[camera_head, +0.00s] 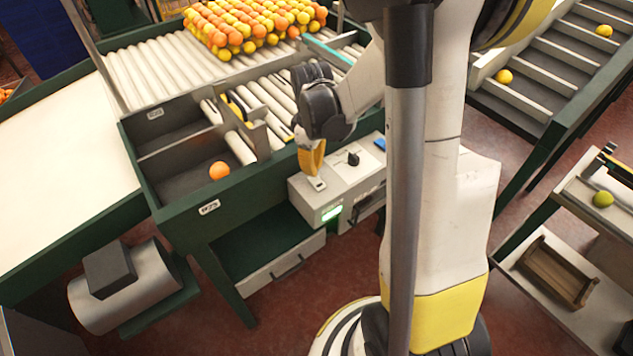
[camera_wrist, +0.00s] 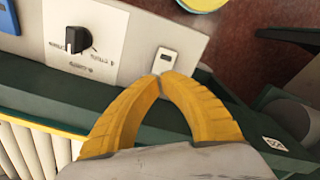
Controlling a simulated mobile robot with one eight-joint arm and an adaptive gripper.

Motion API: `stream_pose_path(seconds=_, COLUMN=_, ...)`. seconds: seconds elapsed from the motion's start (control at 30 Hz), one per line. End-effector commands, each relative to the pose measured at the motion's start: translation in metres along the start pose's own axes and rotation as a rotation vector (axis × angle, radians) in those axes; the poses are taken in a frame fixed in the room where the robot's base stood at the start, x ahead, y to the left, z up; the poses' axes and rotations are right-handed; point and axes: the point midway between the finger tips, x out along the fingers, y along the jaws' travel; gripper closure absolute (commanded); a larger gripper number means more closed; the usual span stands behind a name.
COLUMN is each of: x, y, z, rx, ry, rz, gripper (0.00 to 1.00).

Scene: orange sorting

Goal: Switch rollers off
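The control box (camera_head: 340,190) is a pale panel on the green frame's right side, with a lit green lamp (camera_head: 331,213) on its front. A black rotary knob (camera_head: 353,158) sits on its top, and it also shows in the wrist view (camera_wrist: 77,40). A small white plate with a dark slot or rocker (camera_wrist: 164,60) is near the panel's end. My gripper (camera_head: 312,172) points down over this plate. Its yellow fingertips (camera_wrist: 164,77) meet just beside the plate in the wrist view, with nothing visible between them. I cannot tell whether they touch it.
A blue piece (camera_head: 380,143) is at the panel's far end. Rollers (camera_head: 150,70) carry a heap of oranges and lemons (camera_head: 250,25). One orange (camera_head: 219,170) lies in the near bin (camera_head: 175,185). A stepped conveyor (camera_head: 550,60) stands at right.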

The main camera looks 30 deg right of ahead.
Motion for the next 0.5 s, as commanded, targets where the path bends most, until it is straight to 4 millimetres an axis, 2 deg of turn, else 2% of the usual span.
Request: stream_pose_path(seconds=0.5, x=0.0085, y=0.0000, z=0.0000, rx=0.000, ry=0.000, rz=0.000, gripper=1.00)
